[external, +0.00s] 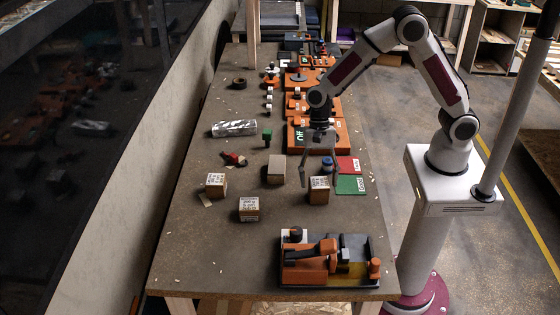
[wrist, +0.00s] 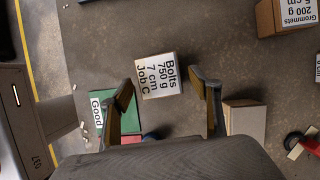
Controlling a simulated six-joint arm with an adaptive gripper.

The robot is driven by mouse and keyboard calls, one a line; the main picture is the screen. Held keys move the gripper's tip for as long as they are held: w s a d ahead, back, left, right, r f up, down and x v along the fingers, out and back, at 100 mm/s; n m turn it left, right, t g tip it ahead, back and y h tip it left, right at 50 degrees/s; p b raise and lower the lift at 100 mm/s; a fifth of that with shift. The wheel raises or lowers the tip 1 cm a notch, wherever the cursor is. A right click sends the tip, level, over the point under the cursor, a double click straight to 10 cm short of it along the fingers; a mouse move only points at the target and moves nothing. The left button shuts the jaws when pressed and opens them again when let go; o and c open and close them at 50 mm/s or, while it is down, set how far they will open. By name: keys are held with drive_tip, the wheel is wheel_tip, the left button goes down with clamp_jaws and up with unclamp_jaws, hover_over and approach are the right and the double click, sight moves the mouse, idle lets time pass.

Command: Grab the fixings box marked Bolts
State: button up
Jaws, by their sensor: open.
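The box marked Bolts (wrist: 158,77) is a small cardboard box with a white top label reading "Bolts 750 g 7 cm Job C". In the external view the Bolts box (external: 319,191) stands on the bench beside the green mat. My gripper (wrist: 163,86) is open, and its two fingers appear on either side of the box in the wrist view, with nothing between them touching it. In the external view my gripper (external: 320,178) hangs above and slightly behind the box, fingers pointing down. The box's label is unobstructed in the wrist view.
A green mat marked Good (wrist: 106,108) and a red mat (external: 348,165) lie right of the box. A plain box (external: 276,170), a Grommets box (wrist: 290,15) and another labelled box (external: 216,184) stand nearby. An orange-and-grey machine (external: 320,262) occupies the near end.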

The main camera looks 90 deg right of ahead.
sight(319, 180)
drive_tip(key=shift+x, duration=1.6)
drive_tip(key=shift+a, duration=0.1)
drive_tip(key=shift+r, duration=0.1)
clamp_jaws()
drive_tip(key=shift+r, duration=0.2)
drive_tip(key=shift+r, duration=4.85)
